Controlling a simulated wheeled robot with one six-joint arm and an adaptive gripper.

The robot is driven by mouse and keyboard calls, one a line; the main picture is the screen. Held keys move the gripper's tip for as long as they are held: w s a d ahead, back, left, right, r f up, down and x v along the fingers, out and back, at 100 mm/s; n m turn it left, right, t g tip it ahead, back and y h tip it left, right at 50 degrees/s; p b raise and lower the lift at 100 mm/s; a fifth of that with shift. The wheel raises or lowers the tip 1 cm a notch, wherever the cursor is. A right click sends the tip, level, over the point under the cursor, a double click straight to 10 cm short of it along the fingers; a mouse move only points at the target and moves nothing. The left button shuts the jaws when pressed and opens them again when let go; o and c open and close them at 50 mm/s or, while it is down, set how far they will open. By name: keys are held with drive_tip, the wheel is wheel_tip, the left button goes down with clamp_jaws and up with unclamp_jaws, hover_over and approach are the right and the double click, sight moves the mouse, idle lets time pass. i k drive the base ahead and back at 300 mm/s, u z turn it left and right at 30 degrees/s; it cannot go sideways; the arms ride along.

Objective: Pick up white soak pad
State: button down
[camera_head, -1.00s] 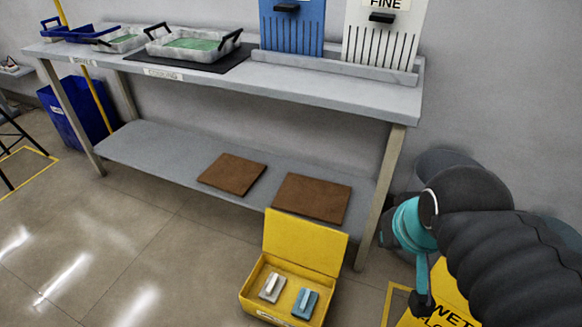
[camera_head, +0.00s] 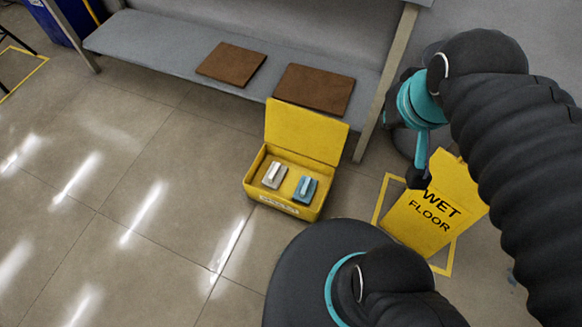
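The white soak pad (camera_head: 274,175) lies in the left part of an open yellow box (camera_head: 258,202) on the floor. It is a pale block with a raised handle. A blue pad (camera_head: 305,190) lies beside it on the right in the same box. The box's lid (camera_head: 305,131) stands up at the back. My arm reaches in from the right, well apart from the box. My gripper's fingers cannot be made out in the head view.
A yellow wet floor sign (camera_head: 437,208) stands right of the box, inside a yellow floor marking. Behind the box is a table's lower shelf (camera_head: 160,53) with two brown boards (camera_head: 313,90). The floor left of the box is clear.

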sight(275, 173)
drive_tip(key=z, duration=2.65)
drive_tip(key=k, duration=0.95)
drive_tip(key=u, duration=0.45)
